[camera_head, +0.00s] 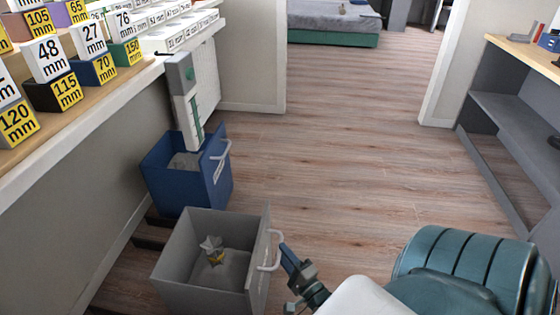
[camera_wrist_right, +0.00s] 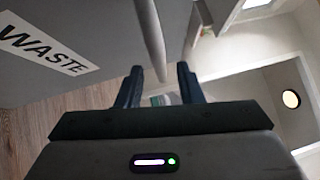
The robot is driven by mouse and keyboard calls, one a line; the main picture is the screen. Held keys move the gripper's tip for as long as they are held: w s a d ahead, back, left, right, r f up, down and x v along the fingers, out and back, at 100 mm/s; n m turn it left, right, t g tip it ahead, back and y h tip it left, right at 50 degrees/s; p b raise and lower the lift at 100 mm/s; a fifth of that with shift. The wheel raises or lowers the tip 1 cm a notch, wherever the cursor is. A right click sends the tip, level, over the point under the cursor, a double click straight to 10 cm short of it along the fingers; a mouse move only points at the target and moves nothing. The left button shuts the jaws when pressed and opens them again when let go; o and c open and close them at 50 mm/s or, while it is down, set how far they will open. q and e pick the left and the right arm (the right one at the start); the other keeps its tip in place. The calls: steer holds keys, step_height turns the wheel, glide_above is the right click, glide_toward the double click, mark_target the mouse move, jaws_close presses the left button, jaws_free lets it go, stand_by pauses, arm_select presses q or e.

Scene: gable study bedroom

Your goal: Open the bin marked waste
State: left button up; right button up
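The waste bin (camera_head: 187,245) is a grey open-topped box, standing out from the counter at the bottom of the head view. It holds grey material and a small crumpled silver-and-yellow item (camera_head: 212,250). A pale bar handle (camera_head: 277,252) is on its front. Its WASTE label (camera_wrist_right: 45,45) shows in the right wrist view. My right gripper (camera_head: 287,256) is beside this handle; in the wrist view its fingers (camera_wrist_right: 160,72) are apart, with the handle bar (camera_wrist_right: 149,30) between them in the picture. Contact cannot be told. My left gripper is not in view.
A blue bin (camera_head: 160,185) with a pale handle stands open just behind the grey one. A tall grey-white post with green markings (camera_head: 188,105) rises there. The counter (camera_head: 110,103) at left carries numbered blocks. Grey shelving (camera_head: 500,120) stands at right. The middle wooden floor (camera_head: 340,160) is clear.

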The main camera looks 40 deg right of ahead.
steer(key=s+a+f, duration=0.1)
steer(key=s, duration=0.7)
steer(key=shift+f, duration=0.1)
